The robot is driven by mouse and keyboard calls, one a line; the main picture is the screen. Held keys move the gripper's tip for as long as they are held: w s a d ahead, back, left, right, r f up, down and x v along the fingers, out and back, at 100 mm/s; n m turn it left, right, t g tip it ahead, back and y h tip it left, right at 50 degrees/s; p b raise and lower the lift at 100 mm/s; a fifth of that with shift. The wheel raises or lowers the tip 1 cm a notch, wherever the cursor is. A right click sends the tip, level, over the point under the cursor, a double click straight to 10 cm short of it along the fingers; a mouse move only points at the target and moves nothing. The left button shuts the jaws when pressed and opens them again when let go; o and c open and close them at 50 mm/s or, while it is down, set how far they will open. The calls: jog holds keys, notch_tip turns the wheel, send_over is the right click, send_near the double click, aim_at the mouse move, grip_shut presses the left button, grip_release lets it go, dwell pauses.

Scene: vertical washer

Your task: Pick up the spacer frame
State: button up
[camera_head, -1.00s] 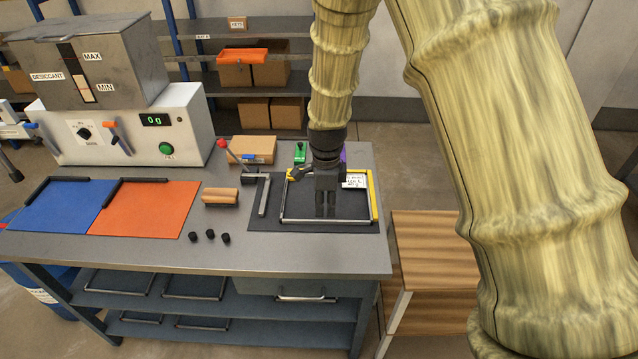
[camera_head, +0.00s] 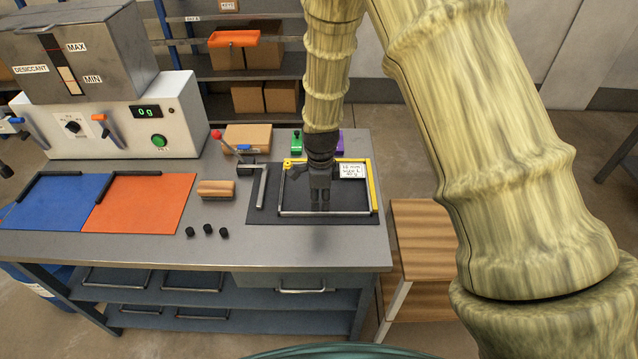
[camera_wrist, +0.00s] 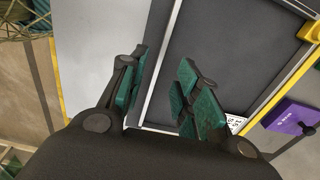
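The spacer frame (camera_head: 290,213) is a thin silver rectangle lying flat on a dark mat (camera_head: 262,217) at the bench's right end. A white label (camera_head: 353,171) is at its far right corner, and also shows in the wrist view (camera_wrist: 236,122). My gripper (camera_head: 320,207) points down over the frame, near its front bar. In the wrist view my gripper (camera_wrist: 162,72) is open, its green-padded fingers apart. A silver bar of the frame (camera_wrist: 168,50) runs through the gap between them. I cannot tell how far the fingertips are above the mat.
Yellow stops (camera_head: 374,185) edge the frame at the right and back. A red-knobbed lever (camera_head: 217,134) and metal bar stand left of the mat. Green (camera_head: 296,142) and purple (camera_head: 339,145) items sit behind. A wooden block (camera_head: 216,189) and black caps (camera_head: 207,230) lie left.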

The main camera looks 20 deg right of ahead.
aim_at(319, 212)
jog(key=shift+w+a+f+p, duration=0.1)
jog(key=shift+a+f+p, duration=0.05)
jog(key=shift+f+p, duration=1.15)
jog(key=shift+f, duration=1.35)
grip_shut()
